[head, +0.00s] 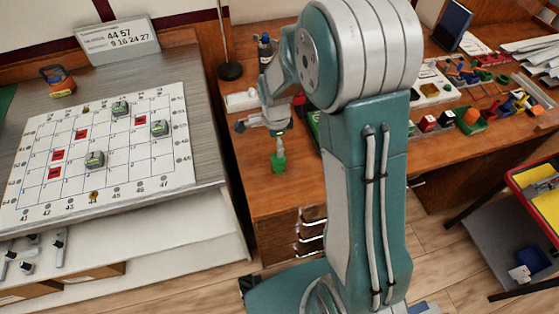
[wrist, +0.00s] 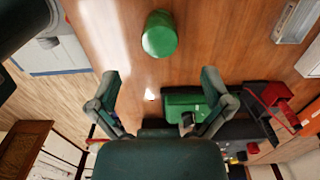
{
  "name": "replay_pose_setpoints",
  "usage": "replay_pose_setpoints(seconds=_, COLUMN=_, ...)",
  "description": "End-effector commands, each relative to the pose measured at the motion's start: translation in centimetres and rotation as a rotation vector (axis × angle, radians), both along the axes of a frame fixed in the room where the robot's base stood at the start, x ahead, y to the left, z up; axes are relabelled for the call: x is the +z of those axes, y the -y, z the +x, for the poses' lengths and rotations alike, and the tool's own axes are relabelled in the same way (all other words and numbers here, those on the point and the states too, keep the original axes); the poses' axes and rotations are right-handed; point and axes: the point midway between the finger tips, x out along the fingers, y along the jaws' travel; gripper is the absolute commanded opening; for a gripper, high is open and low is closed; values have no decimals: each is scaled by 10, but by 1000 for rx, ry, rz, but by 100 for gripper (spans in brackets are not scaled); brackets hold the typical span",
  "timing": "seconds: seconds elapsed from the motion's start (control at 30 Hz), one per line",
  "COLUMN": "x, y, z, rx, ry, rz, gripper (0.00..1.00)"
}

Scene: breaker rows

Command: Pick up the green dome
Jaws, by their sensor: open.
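A small green object (head: 278,163), which I take for the green dome, stands on the brown wooden desk near its front left part, just below my gripper (head: 262,128). A narrow greyish part shows above it. In the wrist view a rounded green piece (wrist: 158,33) with a flat-looking top is on the wood, beyond my fingertips. My gripper (wrist: 158,76) is open in the wrist view, its two fingers wide apart with nothing between their tips. The green piece is apart from both fingers.
A green box (wrist: 188,103) lies near the right finger in the wrist view. Coloured blocks (head: 447,119) and trays fill the desk's right side. A black lamp stand (head: 230,70) and a bottle (head: 265,48) stand behind. A gridded board (head: 110,185) covers the left table.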

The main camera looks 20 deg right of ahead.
Motion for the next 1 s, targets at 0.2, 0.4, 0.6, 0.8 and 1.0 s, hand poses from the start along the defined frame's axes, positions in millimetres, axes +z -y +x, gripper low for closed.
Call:
replay_pose_setpoints(seconds=0.2, x=-35, y=0, z=-1, rx=-1, ry=-6, rz=0, gripper=100)
replay_pose_setpoints(seconds=0.4, x=-54, y=1, z=-1, rx=-1, ry=-3, rz=0, gripper=100)
replay_pose_setpoints(seconds=0.6, x=-79, y=9, z=-1, rx=-2, ry=-5, rz=1, gripper=100)
replay_pose_setpoints(seconds=0.8, x=-103, y=10, z=0, rx=0, ry=-3, rz=0, gripper=100)
replay_pose_setpoints(seconds=1.0, x=-106, y=10, z=0, rx=0, ry=0, rz=0, gripper=100)
